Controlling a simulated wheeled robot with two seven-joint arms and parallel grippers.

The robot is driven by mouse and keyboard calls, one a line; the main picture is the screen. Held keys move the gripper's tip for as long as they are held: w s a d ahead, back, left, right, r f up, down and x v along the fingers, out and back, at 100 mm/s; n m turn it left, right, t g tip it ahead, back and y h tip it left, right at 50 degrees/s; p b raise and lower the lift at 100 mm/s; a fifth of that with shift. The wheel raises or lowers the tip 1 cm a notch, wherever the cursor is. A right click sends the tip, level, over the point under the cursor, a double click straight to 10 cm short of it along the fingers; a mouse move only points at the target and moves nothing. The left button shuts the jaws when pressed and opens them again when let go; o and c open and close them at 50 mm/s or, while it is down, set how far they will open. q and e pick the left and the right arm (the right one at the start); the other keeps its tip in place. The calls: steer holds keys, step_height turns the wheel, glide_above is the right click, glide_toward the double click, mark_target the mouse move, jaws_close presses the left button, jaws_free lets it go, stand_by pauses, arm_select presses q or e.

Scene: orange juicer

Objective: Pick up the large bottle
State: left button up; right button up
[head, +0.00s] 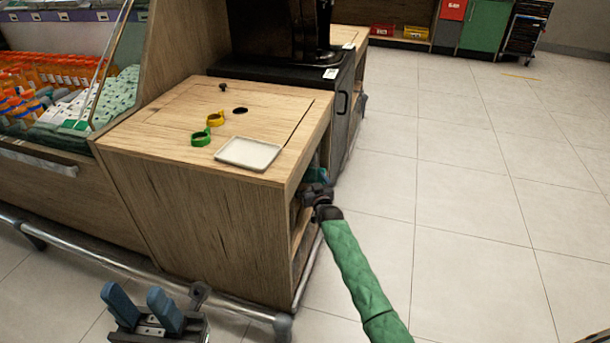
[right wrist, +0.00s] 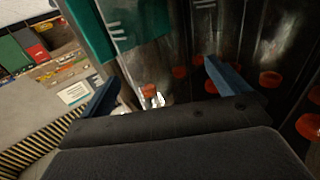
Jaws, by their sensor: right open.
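Clear bottles with orange caps (right wrist: 150,91) stand close together in the right wrist view. I cannot tell which bottle is the large one. My right gripper (right wrist: 162,75) is open, with its blue fingers apart among the bottles and nothing clearly held. In the head view, my right gripper (head: 318,188) reaches into the open side of the wooden cabinet (head: 205,225), which hides the bottles. My left gripper (head: 142,304) is open and empty at the bottom left, low in front of the cabinet.
A white tray (head: 248,153), a green ring (head: 200,139) and a yellow ring (head: 215,119) lie on the cabinet top. A metal rail (head: 125,268) runs along its base. A black machine (head: 285,35) stands behind. Tiled floor (head: 460,200) is clear on the right.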

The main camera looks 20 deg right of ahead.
steer(key=w+b, duration=0.1)
steer(key=w, duration=0.4)
steer(key=shift+r, duration=0.2)
steer(key=c, duration=1)
